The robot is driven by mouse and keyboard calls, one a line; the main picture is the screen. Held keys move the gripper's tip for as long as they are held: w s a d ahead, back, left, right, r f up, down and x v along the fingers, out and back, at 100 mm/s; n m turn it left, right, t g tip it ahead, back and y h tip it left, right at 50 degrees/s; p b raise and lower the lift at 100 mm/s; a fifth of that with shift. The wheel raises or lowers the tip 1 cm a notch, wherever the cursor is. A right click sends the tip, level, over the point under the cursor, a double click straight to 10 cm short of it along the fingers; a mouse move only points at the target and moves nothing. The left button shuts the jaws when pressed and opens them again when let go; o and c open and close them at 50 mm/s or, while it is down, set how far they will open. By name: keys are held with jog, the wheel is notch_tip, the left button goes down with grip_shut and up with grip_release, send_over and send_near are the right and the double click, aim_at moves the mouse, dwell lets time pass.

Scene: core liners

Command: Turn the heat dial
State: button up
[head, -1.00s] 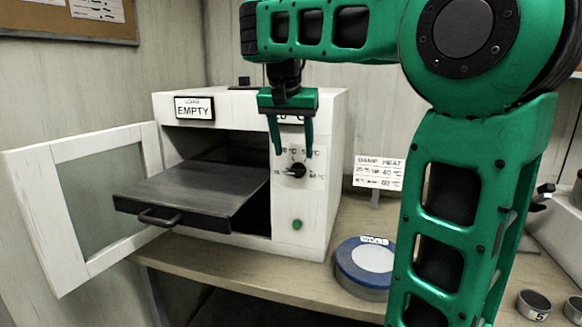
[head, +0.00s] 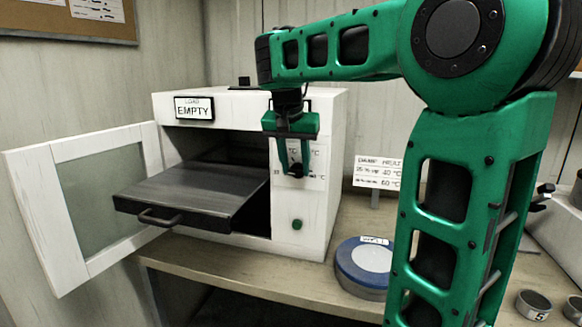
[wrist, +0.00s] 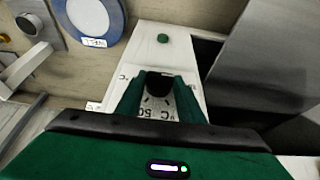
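The heat dial (head: 296,171) is a small black knob on the right front panel of the white oven (head: 330,150). Printed temperature marks surround it. My green gripper (head: 294,174) is at the panel, with one finger on each side of the dial. In the wrist view, the dial (wrist: 158,84) fills the gap between the two fingers, which look shut on it. The dial's pointer direction is hidden by the fingers.
The oven door (head: 95,205) stands open to the left. A dark tray (head: 190,185) with a handle sticks out of the oven. A green button (head: 297,224) sits below the dial. A blue-rimmed round container (head: 362,265) stands on the bench at right. An "EMPTY" sign (head: 194,107) hangs above.

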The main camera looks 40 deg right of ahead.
jog(key=shift+a, duration=0.15)
jog(key=shift+d, duration=0.2)
jog(key=shift+s+t+y, duration=0.2)
jog(key=shift+t+y, duration=0.1)
jog(key=shift+t, duration=0.2)
jog(key=t, duration=0.1)
jog(key=t+y, duration=0.1)
jog(key=m+t+y, duration=0.1)
jog(key=shift+s+d+f, duration=0.2)
jog(key=shift+s+d, duration=0.2)
jog(key=t+y, duration=0.1)
jog(key=m+t+y, duration=0.1)
jog(key=t, duration=0.1)
jog(key=f+t+y, duration=0.1)
jog(key=t, duration=0.1)
jog(key=shift+s+d+m, duration=0.3)
jog(key=shift+s+d, duration=0.1)
jog(key=shift+f, duration=0.1)
